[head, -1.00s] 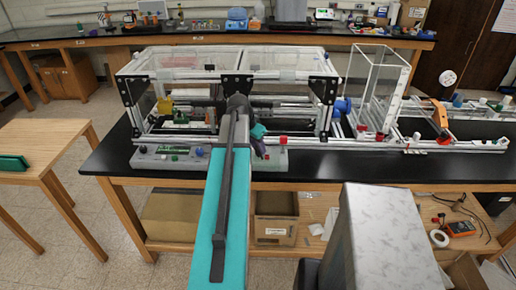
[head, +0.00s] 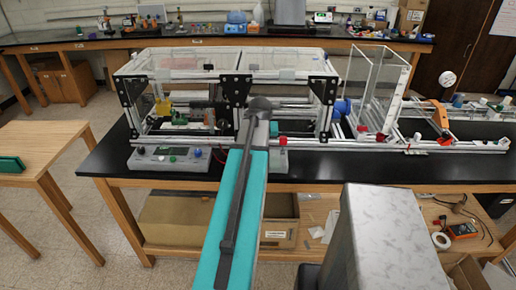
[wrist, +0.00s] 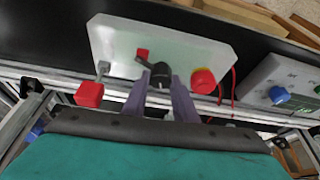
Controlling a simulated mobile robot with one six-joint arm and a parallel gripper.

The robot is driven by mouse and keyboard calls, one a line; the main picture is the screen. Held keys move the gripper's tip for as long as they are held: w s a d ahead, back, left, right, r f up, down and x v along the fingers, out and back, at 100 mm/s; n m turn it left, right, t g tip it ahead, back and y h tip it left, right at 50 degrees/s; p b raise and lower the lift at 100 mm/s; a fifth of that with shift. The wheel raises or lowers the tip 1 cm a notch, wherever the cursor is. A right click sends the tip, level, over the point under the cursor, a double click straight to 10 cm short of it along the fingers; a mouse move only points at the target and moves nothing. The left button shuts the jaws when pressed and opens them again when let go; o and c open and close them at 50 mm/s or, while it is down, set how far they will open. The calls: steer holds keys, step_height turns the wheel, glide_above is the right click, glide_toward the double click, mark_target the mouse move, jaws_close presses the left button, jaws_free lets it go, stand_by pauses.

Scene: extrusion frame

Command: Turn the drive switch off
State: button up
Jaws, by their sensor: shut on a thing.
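In the wrist view a pale panel (wrist: 115,45) carries a black rotary knob (wrist: 160,72) with a dark lever-like part pointing to a small red square (wrist: 142,54). The black knob appears to be the drive switch. My gripper (wrist: 160,88) has its two purple-grey fingers on either side of this knob, shut on it. A red and yellow push button (wrist: 204,80) sits right of the knob, close to the right finger. In the head view my arm hides the gripper and most of the panel.
The extrusion frame (head: 237,92) rises just behind. Red wires (wrist: 228,88) run near the push button.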

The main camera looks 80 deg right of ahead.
steer(key=shift+s+f+n+t+y+b, duration=0.1)
steer(key=shift+s+n+t+y+b, duration=0.15)
steer(key=shift+n, duration=0.6)
steer(key=shift+f+n+t+y+b, duration=0.1)
steer(key=shift+n+t, duration=0.25)
steer(key=shift+n, duration=0.45)
steer(key=shift+s+n+t+y+b, duration=0.2)
steer(key=shift+n+t, duration=0.1)
steer(key=shift+n, duration=0.55)
steer(key=o, duration=1)
steer(key=shift+d, duration=0.1)
steer(key=shift+o, duration=0.2)
steer(key=shift+w+r, duration=0.1)
steer(key=shift+w, duration=0.05)
steer(key=shift+r, duration=0.15)
steer(key=shift+r, duration=0.2)
steer(key=b+v, duration=0.3)
steer(key=v, duration=1)
steer(key=shift+s+a, duration=0.2)
